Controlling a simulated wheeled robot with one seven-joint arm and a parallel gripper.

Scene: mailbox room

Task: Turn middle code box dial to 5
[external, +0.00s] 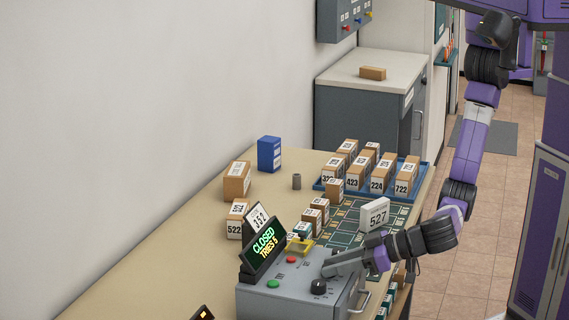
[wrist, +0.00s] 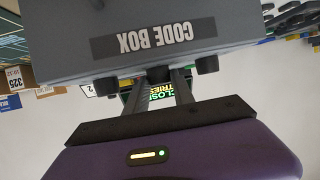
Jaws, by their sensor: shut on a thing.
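The grey code box (external: 300,301) stands at the near end of the table. Its tilted display (external: 264,248) reads "CLOSED" and "TRIES 5". In the wrist view the code box (wrist: 165,38) appears upside down, with a row of three black dials below its label. My gripper (wrist: 158,82) is shut on the middle dial (wrist: 158,73), one finger on each side. The outer dials (wrist: 105,86) (wrist: 207,65) are free. In the external view my gripper (external: 328,269) hides the middle dial, and one outer dial (external: 318,287) shows beside it. I cannot read any dial setting.
A green button (external: 272,284) and a red button (external: 291,259) sit on the box top. A white box marked 527 (external: 375,214) stands close behind my wrist. Several numbered cartons and a blue tray (external: 424,181) stand farther back.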

